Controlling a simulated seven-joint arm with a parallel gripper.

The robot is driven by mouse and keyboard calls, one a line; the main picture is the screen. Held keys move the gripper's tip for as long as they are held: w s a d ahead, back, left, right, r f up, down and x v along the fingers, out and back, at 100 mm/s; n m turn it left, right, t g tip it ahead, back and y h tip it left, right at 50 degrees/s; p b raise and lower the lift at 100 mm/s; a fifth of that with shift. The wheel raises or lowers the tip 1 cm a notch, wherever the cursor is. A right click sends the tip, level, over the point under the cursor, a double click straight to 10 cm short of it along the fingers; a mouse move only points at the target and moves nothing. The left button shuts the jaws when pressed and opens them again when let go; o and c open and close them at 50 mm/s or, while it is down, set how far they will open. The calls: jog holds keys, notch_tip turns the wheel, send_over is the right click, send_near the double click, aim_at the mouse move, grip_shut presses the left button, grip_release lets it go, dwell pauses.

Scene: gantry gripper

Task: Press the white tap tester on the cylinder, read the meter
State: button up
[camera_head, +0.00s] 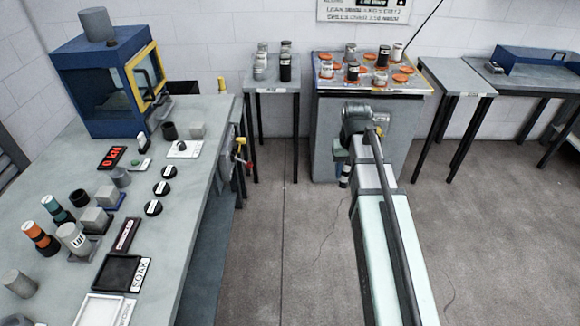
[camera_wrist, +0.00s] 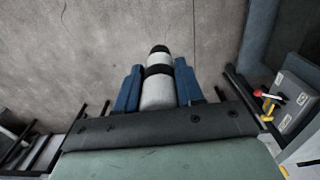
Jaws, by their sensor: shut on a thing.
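In the wrist view, the blue fingers of my gripper (camera_wrist: 158,70) are shut on a white tester (camera_wrist: 158,92) with a black band and a dark tip. The tester points away from the wrist over bare floor. In the head view my gripper (camera_head: 342,158) hangs in front of the grey cabinet, right of the bench, and the tester's end (camera_head: 345,172) shows below it. A pale cylinder marked LOT (camera_head: 75,240) sits tilted in a cradle on the bench. A display with red characters (camera_head: 111,157), perhaps the meter, lies further back, apart from my gripper.
The bench (camera_head: 185,235) also holds a blue machine with a yellow-framed door (camera_head: 146,72), black discs (camera_head: 162,188), a black SOAK tray (camera_head: 118,272) and orange and teal bottles. Jars crowd the cabinet top (camera_head: 330,90). Valve handles (camera_head: 240,150) stick out from the bench side.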

jog(key=s+a+r+n, duration=0.1)
jog(key=s+a+n, duration=0.15)
jog(key=a, duration=1.45)
notch_tip(320, 180, up, 15)
jog(key=n, duration=0.7)
send_over(66, 230)
jog(key=shift+f+m, duration=0.15)
jog(key=shift+m, duration=0.1)
jog(key=shift+f, duration=0.15)
jog(key=shift+f, duration=2.85)
jog(key=shift+f, duration=0.55)
